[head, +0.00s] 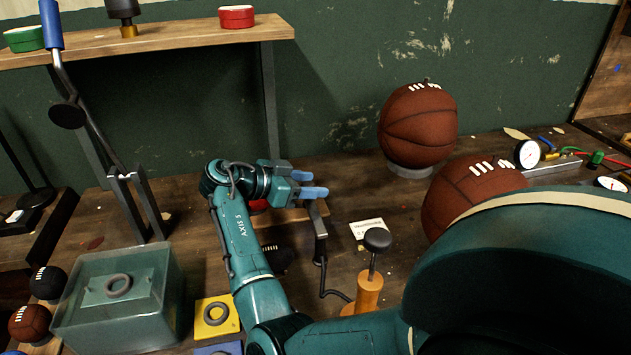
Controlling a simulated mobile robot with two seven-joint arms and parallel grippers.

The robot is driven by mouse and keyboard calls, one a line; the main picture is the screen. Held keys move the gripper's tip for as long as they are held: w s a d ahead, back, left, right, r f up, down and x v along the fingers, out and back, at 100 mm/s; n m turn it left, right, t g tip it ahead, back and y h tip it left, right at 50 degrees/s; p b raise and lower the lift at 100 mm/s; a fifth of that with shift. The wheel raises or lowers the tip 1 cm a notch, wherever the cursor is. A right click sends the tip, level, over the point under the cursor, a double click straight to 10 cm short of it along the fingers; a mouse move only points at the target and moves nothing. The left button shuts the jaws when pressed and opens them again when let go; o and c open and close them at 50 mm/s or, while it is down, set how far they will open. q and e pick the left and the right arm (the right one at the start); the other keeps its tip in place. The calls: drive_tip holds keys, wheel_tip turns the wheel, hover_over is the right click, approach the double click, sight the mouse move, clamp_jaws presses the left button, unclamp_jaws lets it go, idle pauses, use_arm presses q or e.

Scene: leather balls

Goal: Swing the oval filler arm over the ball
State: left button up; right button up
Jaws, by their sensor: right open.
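A hinged metal lever (88,120) with a blue handle (52,24) and a dark round pad (68,113) stands tilted at the left on a forked bracket. I cannot tell for sure whether it is the oval filler arm. A brown laced ball (418,125) sits on a grey ring at the back right. A second brown ball (466,194) is partly hidden by my arm. My right gripper (314,183) is open, with blue fingertips, beside a grey curved tool (318,222) with a cord; whether they touch is unclear. My left gripper is not in view.
A wooden shelf (160,35) stands at the back left. A translucent box (120,295), small balls (47,283) and a yellow block (216,316) are at front left. Gauges (527,154) are at right.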

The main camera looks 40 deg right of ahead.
idle(0.4)
clamp_jaws()
idle(0.4)
